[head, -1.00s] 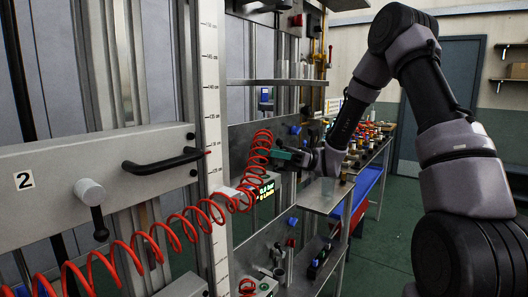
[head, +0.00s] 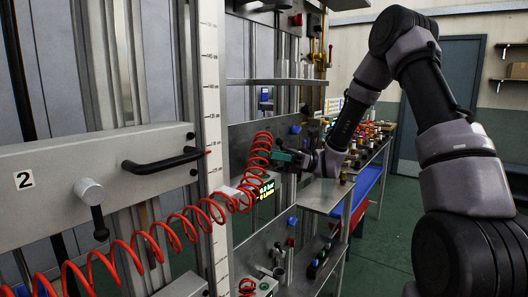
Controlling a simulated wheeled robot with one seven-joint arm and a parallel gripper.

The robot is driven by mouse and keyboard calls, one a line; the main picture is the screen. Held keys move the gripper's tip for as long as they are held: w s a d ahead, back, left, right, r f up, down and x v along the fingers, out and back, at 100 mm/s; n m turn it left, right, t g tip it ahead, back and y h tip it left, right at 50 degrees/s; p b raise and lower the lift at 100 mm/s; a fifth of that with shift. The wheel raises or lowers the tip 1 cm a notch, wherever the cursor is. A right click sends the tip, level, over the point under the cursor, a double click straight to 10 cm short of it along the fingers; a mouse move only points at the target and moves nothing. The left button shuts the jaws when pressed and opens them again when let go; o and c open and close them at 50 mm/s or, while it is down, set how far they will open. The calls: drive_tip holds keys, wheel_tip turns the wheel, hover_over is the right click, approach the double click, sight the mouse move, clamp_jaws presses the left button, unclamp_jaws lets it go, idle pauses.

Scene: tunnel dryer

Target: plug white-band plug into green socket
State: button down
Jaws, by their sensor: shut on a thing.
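My gripper (head: 287,158) is at the panel of the tunnel dryer, right of the upper end of a red coiled hose (head: 259,150). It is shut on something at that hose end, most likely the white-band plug. The plug and its white band are too small and too covered by the coil and the fingers to make out. A dark green block shows at the fingertips; I cannot tell whether it is part of my gripper. I cannot pick out the green socket for sure, nor tell whether the plug touches any socket.
A lit display (head: 266,189) sits just below my gripper. Blue fittings are on the panel above and below. A grey shelf (head: 325,196) lies below right. The hose sags left past a black handle (head: 163,163). A bench with coloured fittings (head: 372,132) stands behind.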

drive_tip(key=shift+f, duration=0.85)
drive_tip(key=c, duration=0.6)
unclamp_jaws()
drive_tip(key=v, duration=1)
drive_tip(key=shift+w+d+f, duration=0.15)
drive_tip(key=shift+d, duration=0.2)
